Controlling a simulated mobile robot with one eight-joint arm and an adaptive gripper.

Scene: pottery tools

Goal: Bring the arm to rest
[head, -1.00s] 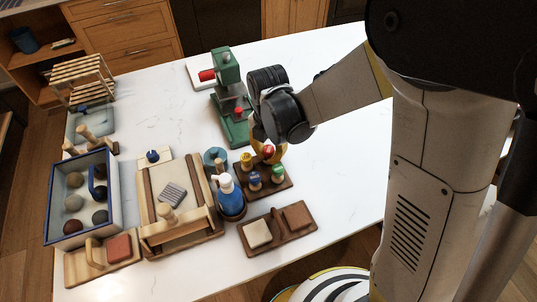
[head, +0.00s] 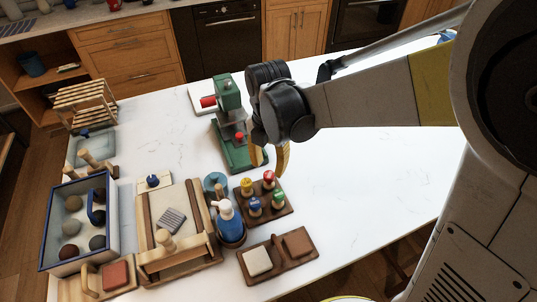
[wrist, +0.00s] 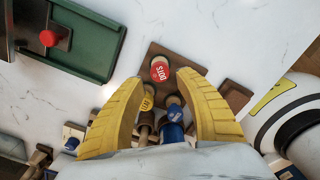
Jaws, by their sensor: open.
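My gripper (head: 270,160) hangs above the wooden stamp rack (head: 284,209). Its two yellow fingers are apart and nothing is held between them. In the wrist view my gripper (wrist: 158,78) is also open and empty. The red-topped stamp (wrist: 160,70) shows near its fingertips, with a yellow-topped stamp (wrist: 147,99) and a blue-topped stamp (wrist: 174,110) between the fingers in the picture. In the head view the red (head: 269,176), yellow (head: 246,185), blue (head: 254,205) and green (head: 277,201) tops stand upright in the rack.
A green press (head: 229,115) stands just behind my gripper. A blue pump bottle (head: 229,219), a wooden tray (head: 174,250) and a blue-rimmed box (head: 79,262) stand to the left. A two-pad board (head: 279,261) lies in front. The countertop (head: 365,165) to the right is clear.

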